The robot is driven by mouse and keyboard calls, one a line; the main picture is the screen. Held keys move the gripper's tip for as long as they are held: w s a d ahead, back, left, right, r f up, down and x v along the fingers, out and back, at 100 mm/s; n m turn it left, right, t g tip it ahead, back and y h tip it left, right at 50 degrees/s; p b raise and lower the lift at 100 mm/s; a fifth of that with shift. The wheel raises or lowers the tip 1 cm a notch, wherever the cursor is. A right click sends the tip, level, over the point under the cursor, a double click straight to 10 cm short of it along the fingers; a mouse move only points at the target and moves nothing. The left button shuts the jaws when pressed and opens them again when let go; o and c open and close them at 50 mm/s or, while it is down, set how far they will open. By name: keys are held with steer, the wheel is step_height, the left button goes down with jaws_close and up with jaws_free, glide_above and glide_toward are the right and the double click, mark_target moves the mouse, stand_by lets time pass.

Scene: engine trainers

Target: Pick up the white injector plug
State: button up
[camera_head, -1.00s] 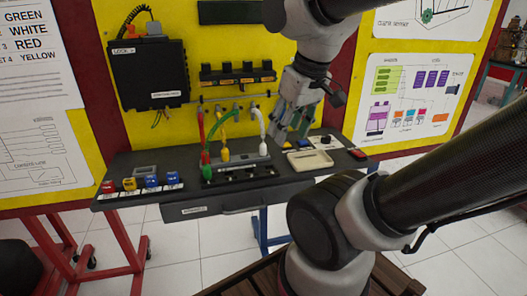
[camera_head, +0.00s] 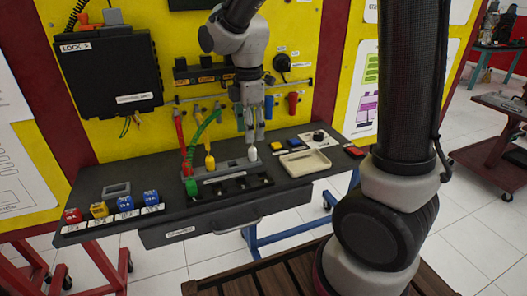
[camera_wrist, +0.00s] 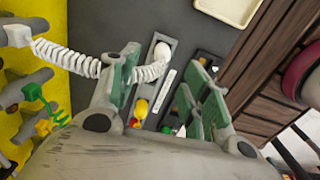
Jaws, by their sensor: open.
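The white injector plug (camera_head: 252,154) stands upright at the right end of the grey rail (camera_head: 222,170) on the bench. In the wrist view, the white plug (camera_wrist: 162,52) shows at the rail's end, with its coiled white cord running left past my left finger. My gripper (camera_head: 255,138) points down just above the plug. It is open, and in the wrist view its green-padded fingers (camera_wrist: 162,75) are spread with the cord between them. Whether a finger touches the cord is hard to tell.
A beige tray (camera_head: 320,164) lies to the right. Several coloured blocks (camera_head: 126,203) sit at the bench's left. The yellow panel (camera_head: 150,150) rises close behind.

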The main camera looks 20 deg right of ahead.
mark_target(253, 151)
steer(key=shift+n, duration=0.4)
steer(key=shift+f, duration=0.25)
steer(key=f, duration=0.7)
steer(key=shift+d+f, duration=0.2)
steer(key=shift+d, duration=0.1)
steer(key=c, duration=1)
